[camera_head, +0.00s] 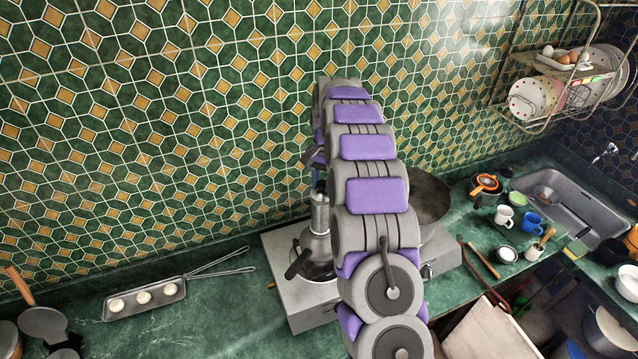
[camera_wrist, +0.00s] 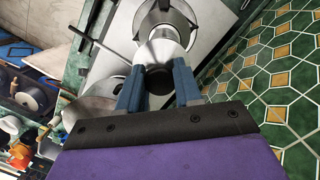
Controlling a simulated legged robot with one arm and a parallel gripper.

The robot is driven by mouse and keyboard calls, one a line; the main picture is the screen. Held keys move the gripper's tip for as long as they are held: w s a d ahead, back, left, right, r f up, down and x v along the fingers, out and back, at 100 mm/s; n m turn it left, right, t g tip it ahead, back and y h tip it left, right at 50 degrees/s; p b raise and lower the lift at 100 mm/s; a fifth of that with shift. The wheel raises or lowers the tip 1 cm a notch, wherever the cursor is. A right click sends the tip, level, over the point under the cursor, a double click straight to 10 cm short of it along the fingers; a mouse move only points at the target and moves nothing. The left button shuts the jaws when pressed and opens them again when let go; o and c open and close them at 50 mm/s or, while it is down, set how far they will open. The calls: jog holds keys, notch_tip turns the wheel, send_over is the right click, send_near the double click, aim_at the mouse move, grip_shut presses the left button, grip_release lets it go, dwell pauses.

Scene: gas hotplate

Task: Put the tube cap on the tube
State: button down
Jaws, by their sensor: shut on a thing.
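My gripper (camera_wrist: 158,80) is shut on a dark-ended metal piece, which I take to be the tube cap (camera_wrist: 158,77); its dark end sits between the blue fingers. In the head view the silver cylinder (camera_head: 320,212) stands upright beneath my gripper. It is in line with a metal vessel with a dark handle (camera_head: 301,262) on the hotplate (camera_head: 287,295). The vessel's round metal body also shows in the wrist view (camera_wrist: 178,18). I cannot tell where cap and tube divide, or whether they touch. My arm hides part of the hotplate.
A dark pan (camera_head: 428,196) is on the hotplate's right side. A long-handled tray with white round pieces (camera_head: 145,297) lies on the counter at left. Mugs (camera_head: 504,215) and a sink (camera_head: 565,205) are at right. The tiled wall stands close behind.

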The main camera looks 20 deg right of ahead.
jog(key=shift+d+f, duration=0.1)
jog(key=shift+d, duration=0.7)
jog(key=shift+a+f, duration=0.2)
jog(key=shift+a, duration=0.25)
jog(key=shift+a+f, duration=0.2)
jog(key=shift+a, duration=0.25)
jog(key=shift+d+f, duration=0.35)
jog(key=shift+d, duration=0.4)
jog(key=shift+a+r, duration=0.6)
jog(key=shift+r, duration=0.05)
jog(key=shift+d, duration=0.5)
jog(key=shift+a, duration=1.05)
jog(key=shift+d+b, duration=0.25)
jog(key=shift+b, duration=0.05)
jog(key=shift+f, duration=0.9)
